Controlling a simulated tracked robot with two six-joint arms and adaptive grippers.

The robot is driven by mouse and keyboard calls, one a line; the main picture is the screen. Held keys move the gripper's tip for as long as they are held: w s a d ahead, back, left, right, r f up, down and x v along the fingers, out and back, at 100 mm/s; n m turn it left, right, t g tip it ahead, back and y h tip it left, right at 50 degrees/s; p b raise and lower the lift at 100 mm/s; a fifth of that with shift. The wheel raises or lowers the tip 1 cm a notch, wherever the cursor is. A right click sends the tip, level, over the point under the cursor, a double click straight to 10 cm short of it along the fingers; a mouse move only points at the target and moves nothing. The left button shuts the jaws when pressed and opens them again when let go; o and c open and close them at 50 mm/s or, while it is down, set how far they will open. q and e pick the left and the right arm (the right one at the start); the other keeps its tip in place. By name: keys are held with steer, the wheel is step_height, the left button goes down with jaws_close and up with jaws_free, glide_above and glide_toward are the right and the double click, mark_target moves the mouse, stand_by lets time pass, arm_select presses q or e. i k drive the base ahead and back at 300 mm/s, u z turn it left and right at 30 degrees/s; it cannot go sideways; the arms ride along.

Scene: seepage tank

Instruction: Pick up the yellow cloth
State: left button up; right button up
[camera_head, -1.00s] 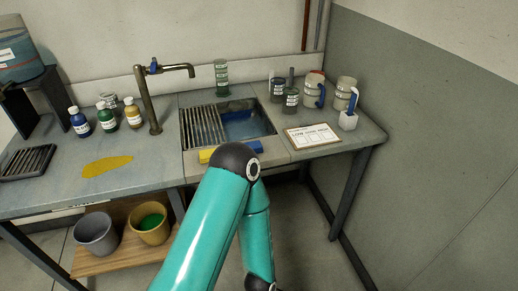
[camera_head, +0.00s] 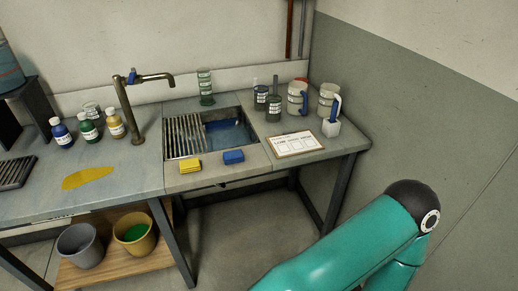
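A small folded yellow cloth (camera_head: 190,166) lies on the bench's front rim, just in front of the sink's slatted rack. A similar folded blue cloth (camera_head: 233,157) lies to its right, a short gap apart. A flat yellow patch (camera_head: 88,177) with an irregular outline is on the bench top farther left; it looks like a spill. Neither gripper is in view. One of my teal arms crosses the lower right corner, clear of the bench, and its gripper is outside the picture.
The sink (camera_head: 225,133) has a slatted rack (camera_head: 185,137) at its left. A tap (camera_head: 131,110) and several bottles stand left of it. Jugs and a white card (camera_head: 297,143) are at the right. Two buckets, one grey (camera_head: 80,246), one yellow (camera_head: 135,233), stand on the shelf below.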

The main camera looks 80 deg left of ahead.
mark_target(192, 165)
steer(key=z, duration=0.2)
steer(key=k, duration=2.2)
steer(key=u, duration=1.25)
steer(key=i, duration=1.15)
steer(key=u, duration=0.1)
